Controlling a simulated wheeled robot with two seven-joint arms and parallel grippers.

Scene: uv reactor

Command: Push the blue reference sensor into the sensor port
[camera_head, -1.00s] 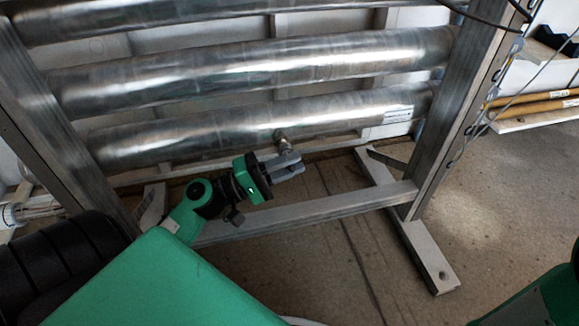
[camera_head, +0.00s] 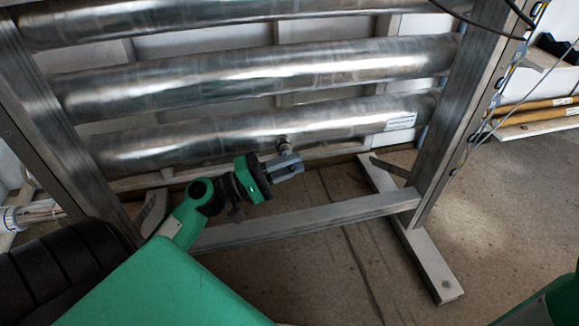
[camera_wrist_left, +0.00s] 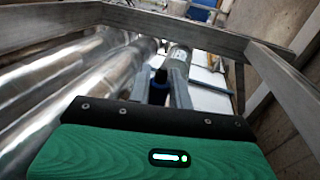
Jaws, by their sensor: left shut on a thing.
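My left gripper (camera_head: 286,165) is under the lowest metal tube (camera_head: 240,135), its grey fingers pointing right. In the left wrist view it (camera_wrist_left: 159,88) is shut on the blue reference sensor (camera_wrist_left: 159,77), a small dark blue piece between the fingers. In the head view the fingers mostly hide the sensor. A small metal fitting (camera_head: 284,145), which looks like the sensor port, shows on the tube's underside just above the fingers. I cannot tell how far the sensor is inside it. My right gripper is out of view.
A metal frame holds the stacked tubes. Its lower crossbar (camera_head: 310,219) runs below and in front of my left gripper, and its right upright (camera_head: 445,150) stands to the right. Thin cables (camera_head: 480,125) hang along that upright. Open floor (camera_head: 500,220) lies at the right.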

